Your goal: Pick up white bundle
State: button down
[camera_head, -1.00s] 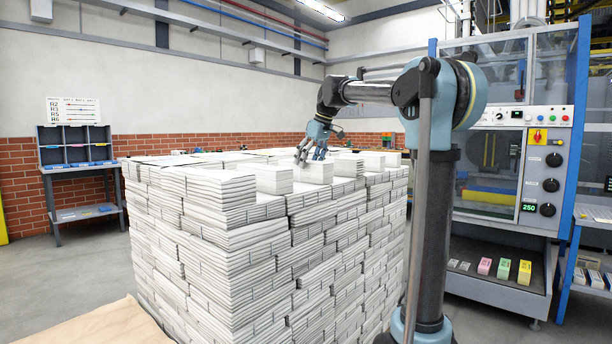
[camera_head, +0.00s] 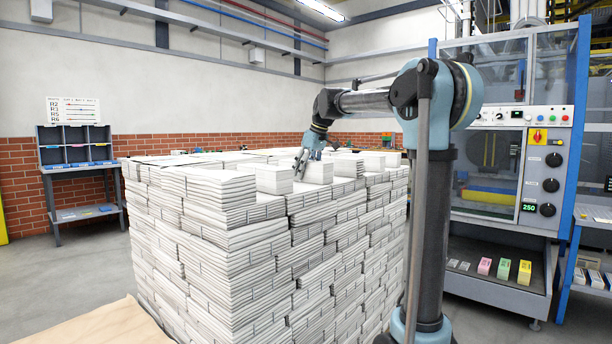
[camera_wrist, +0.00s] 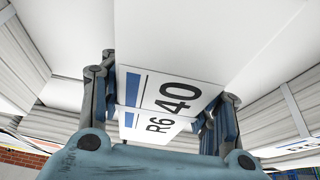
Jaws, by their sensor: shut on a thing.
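My gripper (camera_head: 302,162) is at the top of a tall stack of white bundles (camera_head: 215,250). In the wrist view its fingers (camera_wrist: 165,110) are shut on a white bundle (camera_wrist: 200,45), one on each side of it. That bundle has a blue bar and the print "40" on its label; "R6" shows just below it, on a part that may belong to another bundle. In the head view, white bundles stand beside the fingers on the top layer, and I cannot tell from there which one is held. Its underside is hidden.
Other bundles (camera_wrist: 50,45) crowd both sides in the wrist view. A grey shelf rack (camera_head: 75,150) stands at the left by the brick wall. A machine cabinet (camera_head: 510,130) is behind my arm at the right. Bare floor (camera_head: 80,270) lies to the left.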

jog(key=shift+r, duration=0.1)
notch_tip(320, 180, up, 10)
jog(key=shift+f, duration=0.1)
dwell(0.6)
dwell(0.5)
